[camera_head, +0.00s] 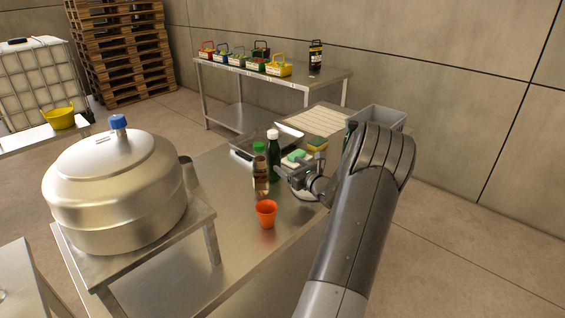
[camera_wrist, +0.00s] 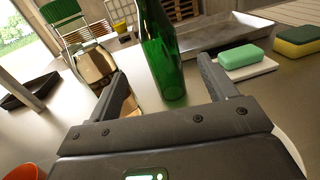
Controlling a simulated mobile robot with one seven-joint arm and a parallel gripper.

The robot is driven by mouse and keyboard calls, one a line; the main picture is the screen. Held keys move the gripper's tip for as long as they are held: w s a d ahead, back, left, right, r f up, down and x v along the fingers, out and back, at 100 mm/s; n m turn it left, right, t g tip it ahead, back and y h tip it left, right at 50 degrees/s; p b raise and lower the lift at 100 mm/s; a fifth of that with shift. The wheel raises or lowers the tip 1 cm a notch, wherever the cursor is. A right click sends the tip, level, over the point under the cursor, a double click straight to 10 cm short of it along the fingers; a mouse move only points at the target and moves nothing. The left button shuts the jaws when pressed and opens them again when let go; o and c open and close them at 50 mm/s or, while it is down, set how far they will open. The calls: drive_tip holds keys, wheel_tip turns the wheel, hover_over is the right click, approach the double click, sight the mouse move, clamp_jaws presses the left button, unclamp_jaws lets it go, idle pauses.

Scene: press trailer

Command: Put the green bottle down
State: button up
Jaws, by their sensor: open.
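The green bottle (camera_head: 273,158), with a white cap, stands upright on the steel table (camera_head: 225,235) in the head view. In the wrist view the green bottle (camera_wrist: 162,58) stands just beyond and between my open fingers, its base on the table and its top out of frame. My gripper (camera_head: 287,172) is beside the bottle at its lower right in the head view. It also shows in the wrist view (camera_wrist: 165,82), with a gap on both sides of the bottle. A clear brownish bottle with a green cap (camera_head: 260,172) stands close on the left.
An orange cup (camera_head: 266,213) stands in front of the bottles. A shallow metal tray (camera_head: 285,135) lies behind, and a grey bin (camera_head: 378,117) stands at the far end. A large steel vessel (camera_head: 115,190) stands left.

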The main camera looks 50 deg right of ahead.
sight(278, 163)
drive_tip(key=shift+s, duration=0.15)
drive_tip(key=shift+s+f, duration=0.25)
drive_tip(key=shift+f, duration=1)
drive_tip(key=w, duration=0.4)
drive_tip(key=shift+w+d, duration=0.3)
drive_tip(key=shift+d, duration=0.05)
drive_tip(key=shift+w+d, duration=0.2)
drive_tip(key=shift+w, duration=1.3)
drive_tip(key=shift+w+d, duration=0.2)
drive_tip(key=shift+w, duration=1.3)
drive_tip(key=shift+c, duration=0.4)
drive_tip(key=shift+r, duration=0.1)
drive_tip(key=c, duration=1.3)
drive_tip(key=shift+o, duration=0.2)
